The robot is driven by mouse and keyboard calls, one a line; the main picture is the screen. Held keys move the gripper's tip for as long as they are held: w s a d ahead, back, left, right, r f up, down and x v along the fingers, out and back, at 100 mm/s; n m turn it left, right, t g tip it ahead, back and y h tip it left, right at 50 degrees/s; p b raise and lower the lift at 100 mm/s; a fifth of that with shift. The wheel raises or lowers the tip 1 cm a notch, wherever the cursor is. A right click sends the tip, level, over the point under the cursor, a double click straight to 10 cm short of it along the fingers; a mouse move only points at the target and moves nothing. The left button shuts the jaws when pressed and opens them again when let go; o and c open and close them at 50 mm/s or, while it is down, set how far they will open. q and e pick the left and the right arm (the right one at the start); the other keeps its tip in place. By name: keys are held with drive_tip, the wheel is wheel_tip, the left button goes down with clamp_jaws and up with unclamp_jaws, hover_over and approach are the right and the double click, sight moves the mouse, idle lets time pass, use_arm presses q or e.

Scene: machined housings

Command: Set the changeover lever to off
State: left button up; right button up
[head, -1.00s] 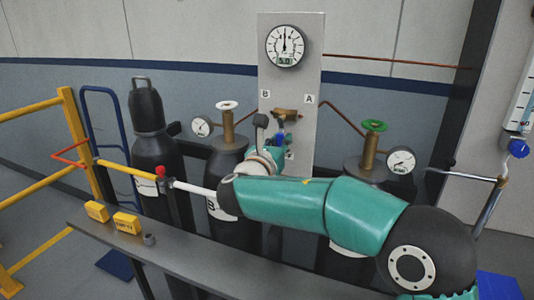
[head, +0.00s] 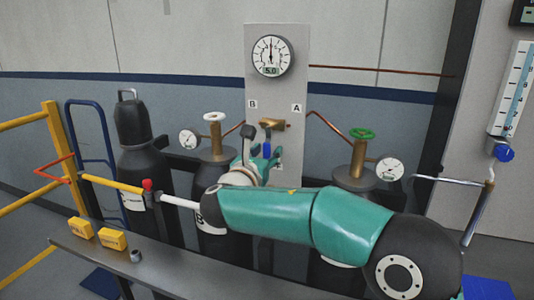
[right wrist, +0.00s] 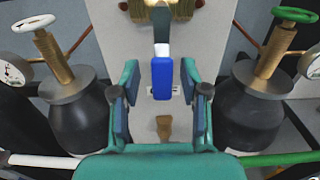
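The changeover lever (right wrist: 161,78) has a blue grip on a dark stem. It hangs down from a brass valve (right wrist: 160,8) on the grey panel (head: 277,40); the grip also shows in the head view (head: 267,150). The panel is marked B at the left and A at the right of the valve; small lettering behind the grip is partly hidden. My right gripper (right wrist: 161,100) is open, with one finger on each side of the blue grip and a gap to both. In the head view this gripper (head: 257,160) is partly hidden by its own wrist. My left gripper is out of view.
Dark gas cylinders with brass valves flank the panel, the left with a white handwheel (head: 214,117), the right with a green one (head: 361,134). A round gauge (head: 271,56) sits above the lever. A grey bench (head: 185,270) with yellow blocks (head: 112,239) runs in front.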

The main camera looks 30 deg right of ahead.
drive_tip(key=shift+r, duration=0.1)
drive_tip(key=v, duration=1.2)
drive_tip(key=shift+d, duration=0.1)
